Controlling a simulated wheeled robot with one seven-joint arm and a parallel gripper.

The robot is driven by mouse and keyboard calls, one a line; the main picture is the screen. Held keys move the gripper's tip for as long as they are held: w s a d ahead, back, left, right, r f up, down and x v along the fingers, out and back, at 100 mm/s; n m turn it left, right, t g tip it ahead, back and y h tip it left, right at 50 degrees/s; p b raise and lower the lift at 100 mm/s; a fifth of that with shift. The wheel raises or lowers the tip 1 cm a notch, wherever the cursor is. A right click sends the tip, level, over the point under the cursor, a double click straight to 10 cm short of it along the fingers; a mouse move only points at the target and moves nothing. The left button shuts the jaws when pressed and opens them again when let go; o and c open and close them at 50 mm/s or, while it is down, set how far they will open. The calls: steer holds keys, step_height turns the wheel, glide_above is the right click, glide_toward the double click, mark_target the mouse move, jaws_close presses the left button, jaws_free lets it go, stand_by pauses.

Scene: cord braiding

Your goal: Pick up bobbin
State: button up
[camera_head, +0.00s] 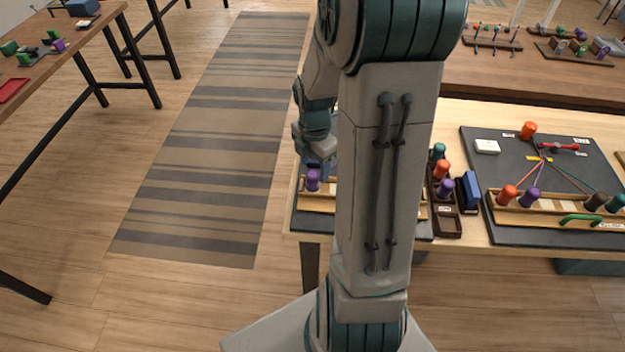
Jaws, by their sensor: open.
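A purple bobbin (312,180) stands at the left end of a pale wooden rack (318,198) on the left dark mat. My gripper (319,165) is just above and behind it, open and small in view. I cannot tell whether the fingers touch the bobbin. My own arm hides most of the left mat and rack. In a dark tray (446,221) right of the arm are a teal bobbin (437,152), an orange bobbin (441,170) and a purple bobbin (446,188).
A right dark mat (480,165) holds a second rack (560,214) with several bobbins, cords meeting near its centre, an orange bobbin (528,130) and a white box (487,146). A blue block (470,192) stands between tray and mat. The striped rug (215,130) on the left is clear.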

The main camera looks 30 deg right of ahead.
mark_target(313, 174)
step_height(313, 174, down, 5)
steer(key=shift+w+a+r, duration=0.1)
steer(key=shift+w+a, duration=0.05)
steer(key=c, duration=1.1)
